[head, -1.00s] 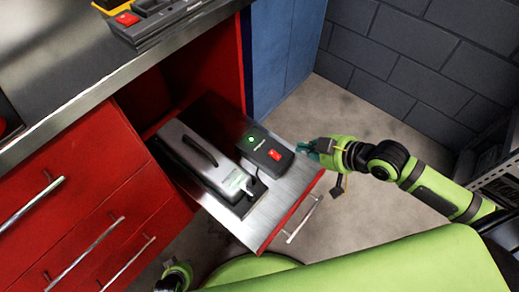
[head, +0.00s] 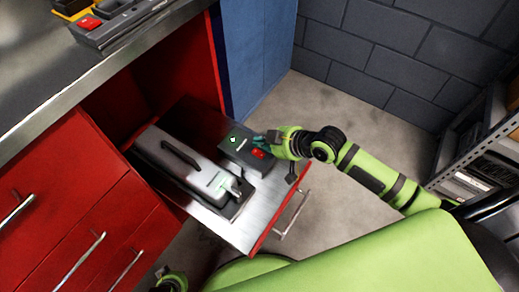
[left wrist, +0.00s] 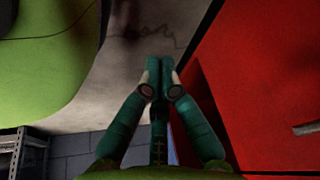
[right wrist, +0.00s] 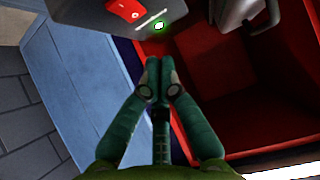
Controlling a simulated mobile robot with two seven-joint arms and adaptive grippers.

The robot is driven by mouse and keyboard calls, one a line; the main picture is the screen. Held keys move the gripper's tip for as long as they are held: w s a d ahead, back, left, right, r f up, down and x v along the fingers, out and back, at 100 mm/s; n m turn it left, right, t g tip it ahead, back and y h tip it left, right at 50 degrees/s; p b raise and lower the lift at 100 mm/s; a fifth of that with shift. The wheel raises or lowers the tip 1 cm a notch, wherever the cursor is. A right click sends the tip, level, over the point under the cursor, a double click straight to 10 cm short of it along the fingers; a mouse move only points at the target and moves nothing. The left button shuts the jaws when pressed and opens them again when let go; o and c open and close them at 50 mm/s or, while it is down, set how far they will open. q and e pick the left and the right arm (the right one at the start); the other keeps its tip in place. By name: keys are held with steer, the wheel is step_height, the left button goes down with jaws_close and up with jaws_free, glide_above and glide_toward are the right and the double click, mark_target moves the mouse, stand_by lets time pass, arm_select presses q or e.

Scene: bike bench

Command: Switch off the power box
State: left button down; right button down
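The power box (head: 229,150) is a dark grey block with a red switch (head: 259,153) and a lit green light (head: 233,139). It sits on the pulled-out drawer board.
A grey device with a black handle (head: 184,168) stands beside the power box on the metal drawer board (head: 240,232). The drawer handle (head: 292,214) sticks out in front. The red cabinet (head: 62,180) and steel worktop (head: 40,95) lie left. Open floor (head: 350,110) lies right.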

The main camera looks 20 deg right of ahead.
mark_target(259, 154)
step_height(259, 154, down, 3)
steer(key=shift+w+a+b, duration=0.15)
steer(key=shift+b, duration=0.2)
arm_select(q)
steer(key=shift+s+d+r+g, duration=0.15)
steer(key=shift+s+r+g, duration=0.05)
steer(key=shift+s+g, duration=0.1)
arm_select(e)
steer(key=shift+w+f, duration=0.1)
steer(key=shift+f, duration=0.45)
steer(key=shift+w+a+f, duration=0.1)
steer(key=shift+f, duration=0.2)
arm_select(q)
steer(key=shift+w+f, duration=0.1)
steer(key=shift+w, duration=0.1)
arm_select(e)
steer(key=shift+w+a, duration=0.1)
arm_select(q)
steer(key=shift+p, duration=0.35)
arm_select(e)
steer(key=shift+w+a+r, duration=0.15)
steer(key=shift+w+a, duration=0.3)
steer(key=shift+w, duration=0.1)
